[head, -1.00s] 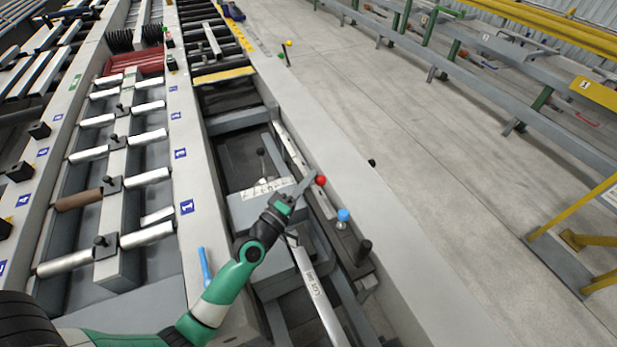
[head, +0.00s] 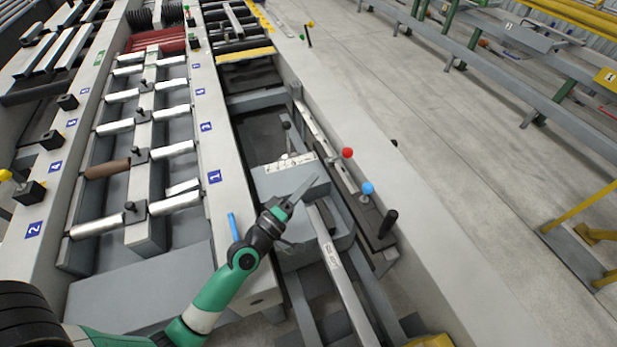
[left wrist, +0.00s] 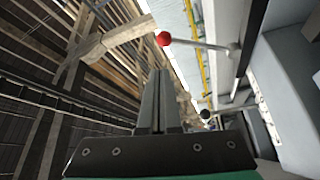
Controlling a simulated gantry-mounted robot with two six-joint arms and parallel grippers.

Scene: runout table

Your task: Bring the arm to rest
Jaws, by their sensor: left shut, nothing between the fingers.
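My left arm, green and white, reaches up from the lower left in the head view. Its gripper (head: 303,189) is shut and empty, above the grey block with a pale labelled top (head: 285,175). In the left wrist view the two grey fingers (left wrist: 160,100) lie together with nothing between them. A red-knobbed lever (head: 347,153) stands beyond the fingertips to the right, apart from them; its red knob also shows in the left wrist view (left wrist: 164,39). My right gripper is not in view.
A blue knob (head: 367,188) and a black handle (head: 389,222) stand on the rail at right. A roller bed (head: 122,97) with silver rollers and one brown roller lies left. A blue stick (head: 233,227) is near my forearm. Open concrete floor (head: 430,120) lies right.

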